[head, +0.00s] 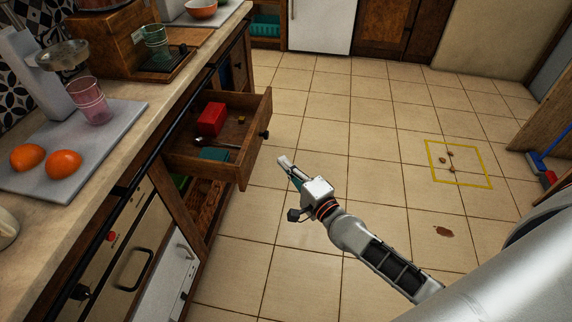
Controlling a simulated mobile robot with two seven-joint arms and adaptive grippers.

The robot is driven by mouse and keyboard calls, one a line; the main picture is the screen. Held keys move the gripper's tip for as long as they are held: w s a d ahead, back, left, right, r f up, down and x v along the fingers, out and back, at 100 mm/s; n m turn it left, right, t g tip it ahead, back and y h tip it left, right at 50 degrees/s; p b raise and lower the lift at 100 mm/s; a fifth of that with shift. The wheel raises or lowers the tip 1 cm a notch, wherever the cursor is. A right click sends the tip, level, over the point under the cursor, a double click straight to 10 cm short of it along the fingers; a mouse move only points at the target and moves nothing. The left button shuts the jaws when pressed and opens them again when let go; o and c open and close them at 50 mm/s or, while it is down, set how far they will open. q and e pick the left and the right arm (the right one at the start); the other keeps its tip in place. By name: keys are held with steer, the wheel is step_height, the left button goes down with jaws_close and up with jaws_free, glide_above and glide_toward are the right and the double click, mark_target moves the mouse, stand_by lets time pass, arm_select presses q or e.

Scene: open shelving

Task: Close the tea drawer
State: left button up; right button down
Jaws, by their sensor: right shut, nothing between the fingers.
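The wooden drawer (257,117) is pulled out from the counter on the left. Inside it lie a red box (211,119), a spoon (216,142) and a teal item (214,154). Its front panel has a dark round knob (264,135). My right gripper (285,162) is shut and empty. In the picture it is just right of the drawer front, with a visible gap between them. My left gripper is not in view.
The counter (131,136) holds a grey board (75,165) with two oranges (63,163) and a pink glass (90,100). An oven (143,262) is below. The tiled floor is mostly open, with a yellow square outline (459,184) at right.

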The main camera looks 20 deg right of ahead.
glide_toward(253, 141)
steer(key=w+d, duration=0.2)
steer(key=w, duration=0.2)
steer(key=a, duration=0.1)
steer(key=w+a, duration=0.1)
steer(key=a, duration=0.1)
steer(key=shift+w+b, duration=0.2)
steer(key=shift+b, duration=0.1)
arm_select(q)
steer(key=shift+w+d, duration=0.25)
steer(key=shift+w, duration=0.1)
arm_select(e)
steer(key=shift+a, duration=0.1)
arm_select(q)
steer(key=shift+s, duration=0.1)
arm_select(e)
steer(key=shift+w+a, duration=0.1)
